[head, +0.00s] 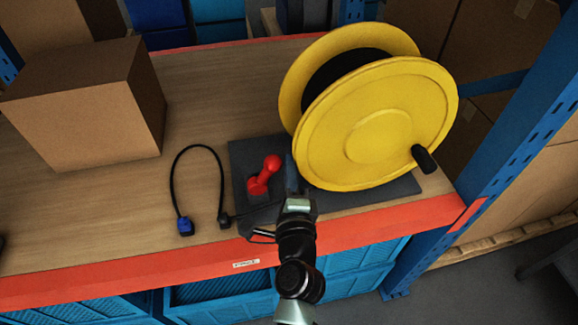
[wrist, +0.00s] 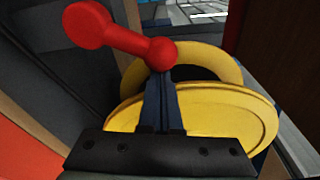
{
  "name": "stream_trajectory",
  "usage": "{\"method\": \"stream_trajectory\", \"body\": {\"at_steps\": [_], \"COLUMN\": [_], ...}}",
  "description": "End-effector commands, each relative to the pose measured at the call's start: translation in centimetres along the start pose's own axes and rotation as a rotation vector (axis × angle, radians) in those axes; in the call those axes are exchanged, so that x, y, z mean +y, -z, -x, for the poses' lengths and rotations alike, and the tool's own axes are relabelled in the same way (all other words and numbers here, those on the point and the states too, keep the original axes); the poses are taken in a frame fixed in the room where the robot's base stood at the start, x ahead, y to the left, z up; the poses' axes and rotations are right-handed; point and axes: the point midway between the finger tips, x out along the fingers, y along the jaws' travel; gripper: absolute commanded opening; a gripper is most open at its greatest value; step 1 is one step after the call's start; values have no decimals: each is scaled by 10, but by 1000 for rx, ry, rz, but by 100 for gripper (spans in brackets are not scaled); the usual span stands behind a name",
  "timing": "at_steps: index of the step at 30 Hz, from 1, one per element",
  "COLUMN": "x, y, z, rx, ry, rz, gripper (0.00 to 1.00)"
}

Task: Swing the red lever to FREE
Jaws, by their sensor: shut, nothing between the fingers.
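The red lever (head: 264,176) stands on a dark base plate (head: 243,157) beside a yellow reel (head: 375,122), its round knob tilted up and to the right in the head view. My gripper (head: 291,175) is just right of the lever, above the plate and in front of the reel. In the wrist view the lever (wrist: 118,34) crosses the upper left, and its right end lies at the tips of my shut, empty gripper fingers (wrist: 161,80). I cannot tell whether they touch. No FREE marking is readable.
A black cable with a blue plug (head: 185,227) lies on the wooden shelf (head: 110,210) left of the plate. A cardboard box (head: 85,110) stands at the left. A blue rack post (head: 520,130) rises at the right. The reel's black crank handle (head: 424,159) sticks out forward.

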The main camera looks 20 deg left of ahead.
Motion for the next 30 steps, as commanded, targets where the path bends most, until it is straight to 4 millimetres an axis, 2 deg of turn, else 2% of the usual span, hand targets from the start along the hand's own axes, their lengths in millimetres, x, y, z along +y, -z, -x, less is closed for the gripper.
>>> {"method": "stream_trajectory", "body": {"at_steps": [20,30], "x": [-5,-11], "y": [-9,-23], "z": [2,4], "rx": [-2,-3], "ry": [15,41], "rz": [108,273], "gripper": [0,0]}}
